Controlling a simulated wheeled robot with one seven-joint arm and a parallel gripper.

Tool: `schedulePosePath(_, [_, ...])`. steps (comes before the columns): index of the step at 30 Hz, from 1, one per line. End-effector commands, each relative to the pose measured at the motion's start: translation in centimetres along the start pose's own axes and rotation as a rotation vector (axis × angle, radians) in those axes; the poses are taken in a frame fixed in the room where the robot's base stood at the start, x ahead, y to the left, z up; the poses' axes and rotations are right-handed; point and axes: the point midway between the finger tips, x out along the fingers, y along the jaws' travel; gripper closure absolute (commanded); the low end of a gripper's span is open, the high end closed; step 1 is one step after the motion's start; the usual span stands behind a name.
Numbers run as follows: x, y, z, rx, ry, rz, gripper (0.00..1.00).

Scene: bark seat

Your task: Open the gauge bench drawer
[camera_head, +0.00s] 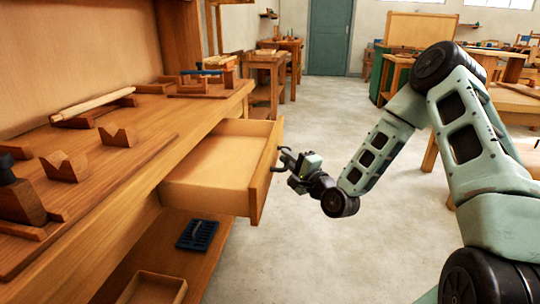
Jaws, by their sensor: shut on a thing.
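The gauge bench (130,145) is a wooden workbench along the left side of the head view. Its drawer (215,172) is pulled well out under the bench top, and its inside looks empty. The drawer front (264,172) faces right, towards my arm. A dark handle (281,150) is on that front. My gripper (283,160) is at the handle and shut on it. The fingertips are small in this view, and their exact contact is hard to make out.
Wooden V-blocks (65,166), a pale rod (93,105) and tools lie on the bench top. A dark blue slotted tray (197,235) and a wooden box (152,289) are on the lower shelf. The grey floor (315,240) right of the drawer is clear. Other benches stand farther back.

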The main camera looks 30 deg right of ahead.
Motion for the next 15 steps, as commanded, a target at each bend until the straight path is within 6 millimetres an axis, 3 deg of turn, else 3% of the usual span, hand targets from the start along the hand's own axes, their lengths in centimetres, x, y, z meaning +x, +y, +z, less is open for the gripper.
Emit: schedulePosePath(15, [-0.84,-0.14,-0.74,0.001,-0.003,0.002,1.00])
